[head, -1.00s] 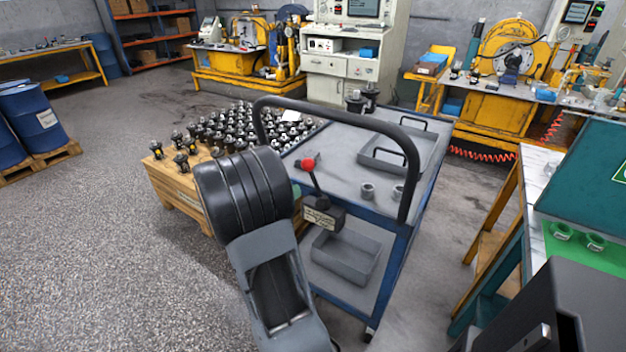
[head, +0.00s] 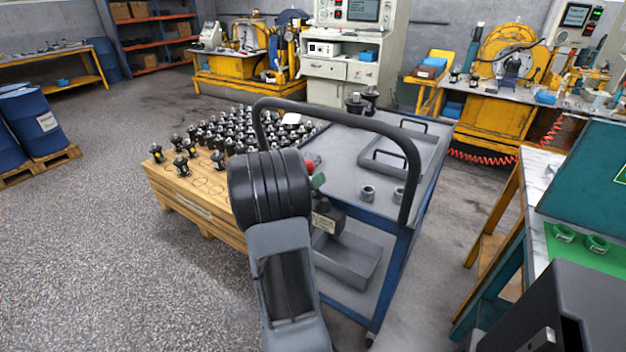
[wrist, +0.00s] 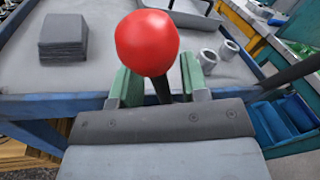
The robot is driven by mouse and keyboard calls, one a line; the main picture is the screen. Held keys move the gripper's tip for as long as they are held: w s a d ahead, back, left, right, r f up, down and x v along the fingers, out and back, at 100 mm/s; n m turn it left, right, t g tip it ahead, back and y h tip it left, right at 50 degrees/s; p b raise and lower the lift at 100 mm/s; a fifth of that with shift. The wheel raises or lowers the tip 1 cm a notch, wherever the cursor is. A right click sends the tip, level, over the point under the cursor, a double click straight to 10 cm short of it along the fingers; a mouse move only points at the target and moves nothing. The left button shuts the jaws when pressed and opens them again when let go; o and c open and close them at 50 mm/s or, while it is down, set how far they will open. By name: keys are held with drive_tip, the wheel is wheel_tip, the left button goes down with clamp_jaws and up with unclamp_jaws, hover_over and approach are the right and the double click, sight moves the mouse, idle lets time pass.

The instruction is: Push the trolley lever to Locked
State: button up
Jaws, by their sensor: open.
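The trolley (head: 387,262) has a blue frame, a grey top and a black push handle (head: 342,120). One green finger also shows beside the knob in the head view.
A grey tray (head: 400,155) and two metal rings (head: 368,193) are on the trolley top. A wooden pallet box (head: 190,205) with several black parts stands to the left.

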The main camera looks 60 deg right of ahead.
drive_tip(key=shift+c, duration=0.5)
clamp_jaws()
